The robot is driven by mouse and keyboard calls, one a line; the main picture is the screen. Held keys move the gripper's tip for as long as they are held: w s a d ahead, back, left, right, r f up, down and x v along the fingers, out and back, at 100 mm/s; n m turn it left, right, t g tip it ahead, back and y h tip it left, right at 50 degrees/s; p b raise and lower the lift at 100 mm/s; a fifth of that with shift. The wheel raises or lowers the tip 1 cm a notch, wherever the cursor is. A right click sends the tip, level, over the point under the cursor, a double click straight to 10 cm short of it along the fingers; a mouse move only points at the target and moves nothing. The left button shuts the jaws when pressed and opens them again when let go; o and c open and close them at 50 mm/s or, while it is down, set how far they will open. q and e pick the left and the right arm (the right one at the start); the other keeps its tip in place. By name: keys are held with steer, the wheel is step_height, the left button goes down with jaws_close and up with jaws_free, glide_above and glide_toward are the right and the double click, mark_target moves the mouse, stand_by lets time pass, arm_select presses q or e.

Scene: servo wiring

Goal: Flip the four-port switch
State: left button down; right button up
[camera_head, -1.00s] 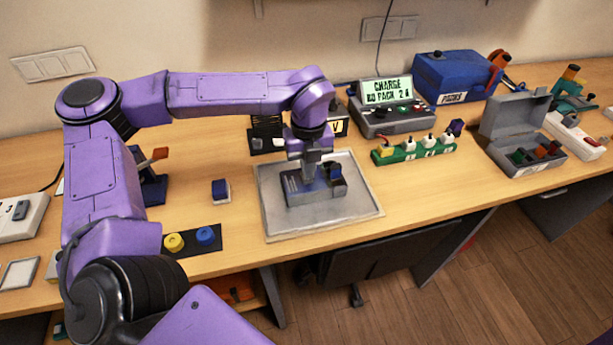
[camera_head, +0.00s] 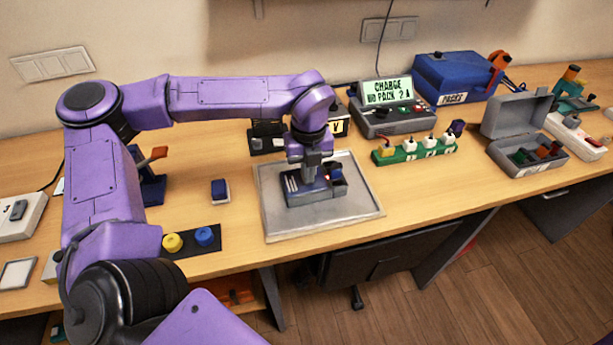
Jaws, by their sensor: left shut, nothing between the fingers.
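A green strip with several white and yellow plugs (camera_head: 415,151) lies right of the tray, with a dark blue block at its far right end. It appears to be the four-port unit; its switch position is too small to tell. My left gripper (camera_head: 311,177) points down, shut and empty, over a blue-grey device (camera_head: 315,193) on the grey tray (camera_head: 330,227). The fingertips are at the device's top; whether they touch it I cannot tell. My right gripper is out of view.
A charger with a lit display (camera_head: 388,92) stands behind the strip. A blue box (camera_head: 455,78) and an open grey case (camera_head: 525,155) are to the right. Yellow and blue round buttons (camera_head: 190,240) are left of the tray. Bare tabletop lies between tray and strip.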

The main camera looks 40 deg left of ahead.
arm_select(q)
steer(key=shift+w+r+p, duration=0.1)
steer(key=shift+r+p, duration=0.8)
step_height(320, 180, up, 5)
steer(key=p, duration=0.4)
steer(key=shift+r, duration=0.1)
